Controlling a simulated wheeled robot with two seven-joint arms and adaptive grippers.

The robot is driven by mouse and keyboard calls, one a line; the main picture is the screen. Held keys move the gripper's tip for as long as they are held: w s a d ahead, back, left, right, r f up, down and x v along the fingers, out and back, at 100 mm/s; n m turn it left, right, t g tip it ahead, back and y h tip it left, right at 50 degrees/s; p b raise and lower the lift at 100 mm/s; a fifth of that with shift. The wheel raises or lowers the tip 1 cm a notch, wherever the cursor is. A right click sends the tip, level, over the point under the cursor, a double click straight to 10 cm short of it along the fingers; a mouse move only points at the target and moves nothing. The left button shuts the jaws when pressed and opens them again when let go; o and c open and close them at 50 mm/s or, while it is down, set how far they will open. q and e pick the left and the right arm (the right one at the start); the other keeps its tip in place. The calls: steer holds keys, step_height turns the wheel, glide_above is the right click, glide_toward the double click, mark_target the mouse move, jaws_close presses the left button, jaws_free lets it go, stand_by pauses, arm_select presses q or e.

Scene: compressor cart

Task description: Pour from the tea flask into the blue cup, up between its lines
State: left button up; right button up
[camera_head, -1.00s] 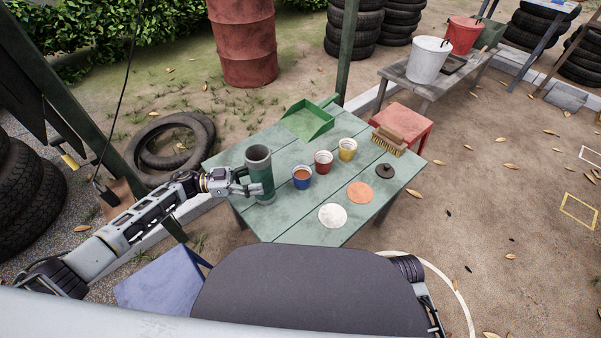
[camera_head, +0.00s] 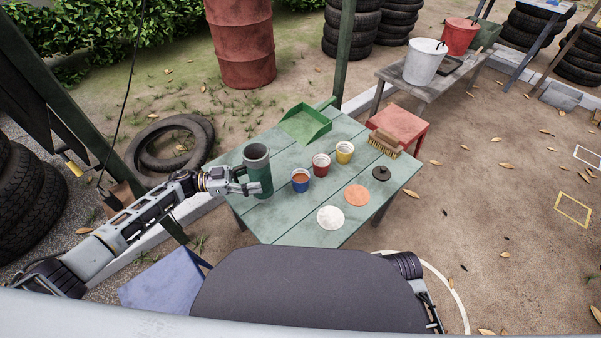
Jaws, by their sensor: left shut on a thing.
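The green tea flask (camera_head: 257,172) stands upright at the left side of the green table (camera_head: 290,228), its top open. My left gripper (camera_head: 250,187) is shut on the flask, low on its side. The blue cup (camera_head: 300,180) stands just right of the flask and apart from it, with brown-orange liquid inside. Its lines are too small to make out. A red cup (camera_head: 321,165) and a yellow cup (camera_head: 345,152) stand in a row behind it to the right. My right gripper is not in view.
A white disc (camera_head: 331,217), an orange disc (camera_head: 357,195) and a dark lid (camera_head: 381,173) lie on the table. A green dustpan (camera_head: 305,124) lies at the back, and a brush (camera_head: 385,144) is at the right edge by a red stool (camera_head: 402,122).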

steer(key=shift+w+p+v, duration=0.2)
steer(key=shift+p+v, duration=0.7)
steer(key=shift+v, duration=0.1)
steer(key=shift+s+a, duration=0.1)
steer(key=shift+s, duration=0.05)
